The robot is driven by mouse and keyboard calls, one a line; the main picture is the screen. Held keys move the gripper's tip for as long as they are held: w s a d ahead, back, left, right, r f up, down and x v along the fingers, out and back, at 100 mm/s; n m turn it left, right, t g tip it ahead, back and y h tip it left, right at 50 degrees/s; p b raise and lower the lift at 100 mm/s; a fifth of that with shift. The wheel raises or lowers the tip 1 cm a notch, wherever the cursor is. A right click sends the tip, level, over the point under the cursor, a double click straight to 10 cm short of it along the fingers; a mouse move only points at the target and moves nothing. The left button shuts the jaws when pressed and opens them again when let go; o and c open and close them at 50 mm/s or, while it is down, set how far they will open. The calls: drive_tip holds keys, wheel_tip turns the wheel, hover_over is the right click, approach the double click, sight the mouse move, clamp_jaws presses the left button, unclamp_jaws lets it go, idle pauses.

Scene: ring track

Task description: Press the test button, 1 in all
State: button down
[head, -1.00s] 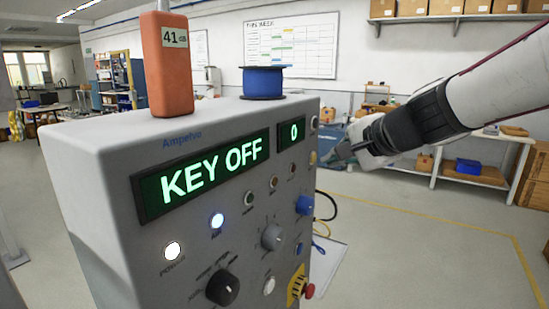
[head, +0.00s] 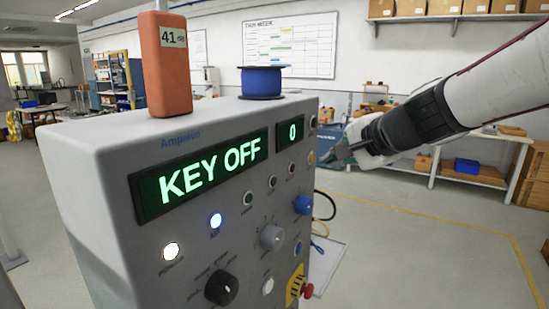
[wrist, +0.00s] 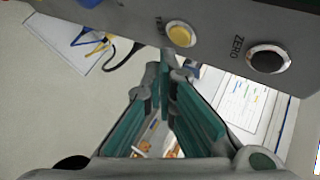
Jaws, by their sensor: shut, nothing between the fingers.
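The grey panel unit (head: 100,170) stands in front of me, its display (head: 200,175) reading "KEY OFF" and a small one reading "0". At the panel's right side, a yellow button (head: 311,158) sits below another button (head: 313,121). In the wrist view the yellow button (wrist: 180,34) has a label starting with T, partly hard to read; the dark button (wrist: 268,58) beside it is labelled ZERO. My gripper (wrist: 163,68) is shut and empty, its tips just below the yellow button in that view; contact cannot be told. In the head view my gripper (head: 338,158) is right beside the panel edge.
Knobs, lamps and a red button (head: 307,290) on a yellow plate cover the panel's lower part. An orange meter (head: 167,65) and a blue spool (head: 262,83) stand on top. Cables (head: 326,215) lie right of the panel. The floor to the right is open.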

idle(0.4)
drive_tip(key=shift+w+a, duration=0.25)
drive_tip(key=shift+a, duration=0.1)
drive_tip(key=shift+w+a, duration=0.25)
drive_tip(key=shift+a, duration=0.1)
idle(0.7)
drive_tip(key=shift+s+d, duration=0.1)
drive_tip(key=shift+d, duration=0.05)
drive_tip(key=shift+s+d+b, duration=0.3)
drive_tip(key=shift+s+d, duration=0.1)
drive_tip(key=shift+d, duration=0.15)
drive_tip(key=shift+d, duration=0.1)
idle(0.3)
drive_tip(key=shift+s+d+b, duration=0.2)
drive_tip(key=shift+s+d, duration=0.55)
drive_tip(key=shift+d, duration=0.2)
drive_tip(key=shift+s+d+b, duration=0.2)
drive_tip(key=shift+s+d, duration=0.55)
drive_tip(key=shift+d, duration=0.2)
